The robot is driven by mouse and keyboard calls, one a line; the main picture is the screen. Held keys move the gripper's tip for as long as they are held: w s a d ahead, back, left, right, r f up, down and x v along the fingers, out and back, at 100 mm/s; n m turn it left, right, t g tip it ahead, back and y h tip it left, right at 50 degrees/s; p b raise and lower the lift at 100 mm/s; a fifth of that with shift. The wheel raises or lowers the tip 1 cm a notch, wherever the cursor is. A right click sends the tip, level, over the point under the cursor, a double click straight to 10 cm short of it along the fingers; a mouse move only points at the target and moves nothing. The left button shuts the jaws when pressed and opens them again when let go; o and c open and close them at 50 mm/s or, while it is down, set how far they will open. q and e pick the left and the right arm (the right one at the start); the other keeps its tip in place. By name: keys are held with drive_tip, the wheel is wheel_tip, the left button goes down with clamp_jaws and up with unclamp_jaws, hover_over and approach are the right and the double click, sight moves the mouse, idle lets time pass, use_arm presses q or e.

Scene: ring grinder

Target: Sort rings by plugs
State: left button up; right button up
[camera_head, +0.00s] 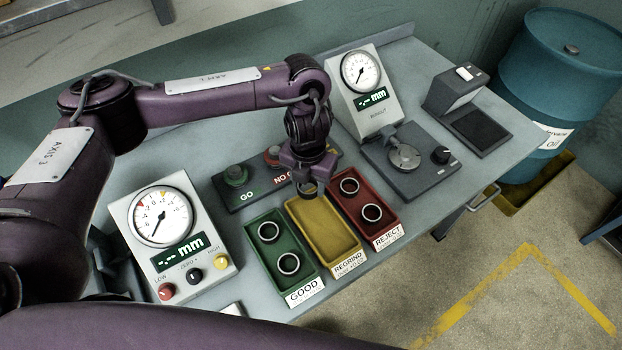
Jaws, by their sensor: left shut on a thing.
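My left gripper (308,186) points down over the back end of the yellow REGRIND tray (331,240). It is shut on a small ring (309,192), mostly hidden by the fingers. The green GOOD tray (284,266) holds two dark-and-silver rings, one at the back (269,231) and one nearer the front (289,263). The red REJECT tray (368,210) also holds two, one at the back (349,186) and one nearer the front (372,212). The yellow tray shows no ring. My right gripper is out of view.
A dial gauge box (174,236) with buttons stands at the left. A runout gauge (366,90) and its dark base plate (412,160) stand at the back right, beside a small grey device (468,110). A blue oil drum (560,80) is past the table's right edge.

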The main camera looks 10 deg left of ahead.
sight(311, 211)
use_arm(q)
drive_tip(key=f+m+b, duration=0.1)
drive_tip(key=f+b, duration=0.1)
drive_tip(key=f+m+b, duration=0.1)
drive_tip(key=f+b, duration=0.1)
drive_tip(key=f, duration=0.1)
drive_tip(key=f+m+b, duration=0.1)
drive_tip(key=f+b, duration=0.2)
drive_tip(key=shift+s+d+f, duration=0.15)
drive_tip(key=shift+d+f, duration=0.05)
drive_tip(key=shift+d, duration=0.15)
drive_tip(key=shift+f+b, duration=0.3)
drive_tip(key=shift+f, duration=0.15)
drive_tip(key=shift+r, duration=0.1)
drive_tip(key=o, duration=1.1)
